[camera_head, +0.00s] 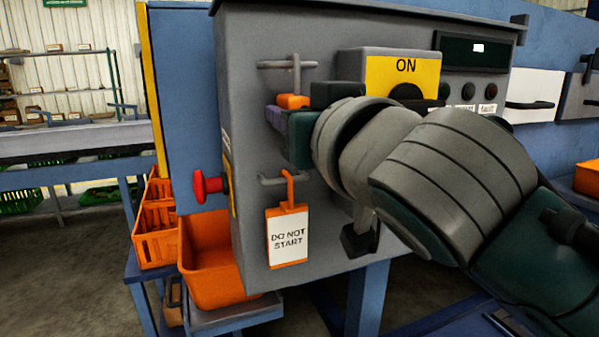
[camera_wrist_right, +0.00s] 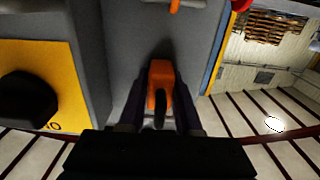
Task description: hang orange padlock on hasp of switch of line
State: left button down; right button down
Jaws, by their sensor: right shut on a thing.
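The orange padlock (camera_head: 293,101) is at the left front of the grey cabinet, just below an upper grey peg (camera_head: 280,65). Its grey shackle (camera_head: 296,78) rises to that peg; I cannot tell if it is still looped over it. My right gripper (camera_head: 284,117) is shut on the padlock's body. In the right wrist view the padlock (camera_wrist_right: 160,75) sits between both fingers. The switch box (camera_head: 375,63) with its yellow ON plate and black knob (camera_head: 405,93) is to the right. The hasp cannot be made out; my right arm covers part of the box. My left gripper is not in view.
A DO NOT START tag (camera_head: 288,238) hangs on a lower peg (camera_head: 268,181). A red button (camera_head: 207,186) sticks out from the cabinet's left side. Orange bins (camera_head: 210,263) stand below left. A panel with a dark display (camera_head: 472,51) is right of the switch.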

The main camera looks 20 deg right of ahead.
aim_at(300, 97)
jog(key=shift+r, duration=0.15)
jog(key=shift+r+p, duration=1)
jog(key=shift+p, duration=0.05)
jog(key=shift+s+p, duration=0.35)
jog(key=shift+s, duration=1.15)
jog(key=s, duration=0.6)
jog(key=shift+d, duration=0.15)
